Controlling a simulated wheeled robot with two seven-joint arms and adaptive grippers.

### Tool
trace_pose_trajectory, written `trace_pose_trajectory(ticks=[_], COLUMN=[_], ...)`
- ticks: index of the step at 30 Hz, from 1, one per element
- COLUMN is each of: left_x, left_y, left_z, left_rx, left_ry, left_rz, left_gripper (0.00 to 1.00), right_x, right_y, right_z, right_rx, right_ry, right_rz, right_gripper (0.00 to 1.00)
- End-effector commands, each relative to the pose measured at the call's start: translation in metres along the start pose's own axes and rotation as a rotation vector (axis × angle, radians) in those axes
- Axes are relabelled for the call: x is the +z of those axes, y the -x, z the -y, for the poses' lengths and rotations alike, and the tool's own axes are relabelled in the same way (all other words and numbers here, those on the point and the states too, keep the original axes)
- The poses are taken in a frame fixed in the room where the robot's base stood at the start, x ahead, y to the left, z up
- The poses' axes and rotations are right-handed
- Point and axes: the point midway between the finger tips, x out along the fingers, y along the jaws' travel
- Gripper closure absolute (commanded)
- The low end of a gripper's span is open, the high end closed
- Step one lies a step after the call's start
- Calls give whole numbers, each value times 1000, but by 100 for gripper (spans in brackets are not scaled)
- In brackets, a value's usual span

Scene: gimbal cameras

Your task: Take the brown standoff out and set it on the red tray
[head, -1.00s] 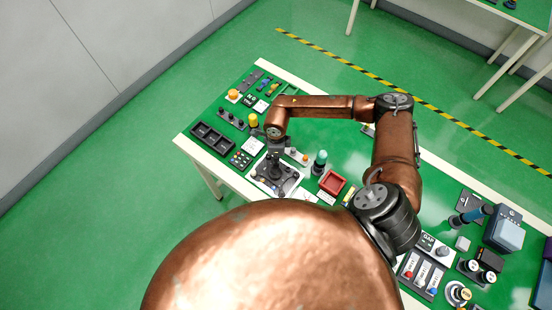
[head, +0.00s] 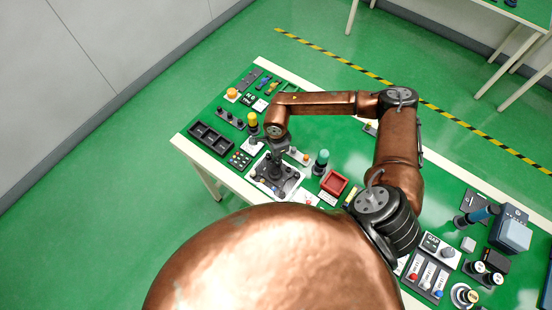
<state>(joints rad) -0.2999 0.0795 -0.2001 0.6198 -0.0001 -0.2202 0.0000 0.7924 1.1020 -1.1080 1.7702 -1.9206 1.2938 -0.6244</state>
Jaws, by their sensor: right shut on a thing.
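The red tray (head: 333,184) is empty and lies on the green table, to the right of my right gripper. My right gripper (head: 272,168) points down over a light plate (head: 288,187) with dark posts on it. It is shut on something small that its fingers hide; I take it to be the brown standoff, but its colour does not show. I cannot tell whether the held piece is clear of the plate. My left gripper is out of view.
A teal-topped post (head: 321,161) stands between the plate and the red tray. A yellow-topped post (head: 252,121) and a black compartment tray (head: 211,140) are to the left. Blocks, switches and cylinders crowd the right end. My copper body covers the near edge.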

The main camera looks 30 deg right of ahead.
Motion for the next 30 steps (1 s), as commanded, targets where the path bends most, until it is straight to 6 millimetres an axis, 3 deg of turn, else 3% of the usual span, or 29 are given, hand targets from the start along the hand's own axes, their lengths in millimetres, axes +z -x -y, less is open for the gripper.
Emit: trace_pose_trajectory(ticks=[15, 25, 26, 30], left_x=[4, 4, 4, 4], left_y=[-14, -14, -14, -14], left_z=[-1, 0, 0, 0], left_rx=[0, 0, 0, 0], left_ry=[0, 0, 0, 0], left_rz=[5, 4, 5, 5], left_gripper=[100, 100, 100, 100], right_x=[0, 0, 0, 0], right_y=[0, 0, 0, 0], right_z=[-1, -1, -1, -1], right_rx=[1, 0, 0, 0], right_ry=[221, 241, 241, 240], right_rz=[0, 0, 0, 1], right_gripper=[100, 100, 87, 78])
